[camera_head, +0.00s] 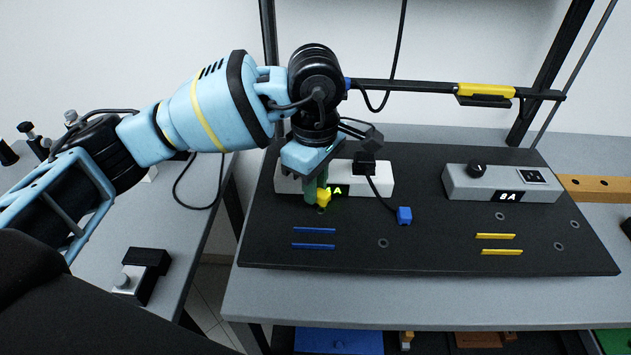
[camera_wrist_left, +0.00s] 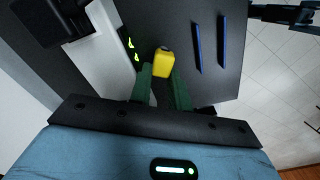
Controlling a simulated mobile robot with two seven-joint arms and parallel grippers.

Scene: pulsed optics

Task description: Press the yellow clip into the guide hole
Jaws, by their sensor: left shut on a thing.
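The yellow clip (camera_head: 323,198) is between the green fingers of my left gripper (camera_head: 315,192), which is shut on it. In the left wrist view the clip (camera_wrist_left: 163,60) shows at the tips of the left gripper (camera_wrist_left: 161,80). A small ring shows on the board right under the clip; the clip and fingers largely cover it, and I cannot tell whether the clip touches it. Another guide hole (camera_head: 383,243) lies open nearer the front. My right gripper is not in view.
Blue strips (camera_head: 314,230) and yellow strips (camera_head: 498,237) lie on the board (camera_head: 440,245). A grey box (camera_head: 500,185) stands right.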

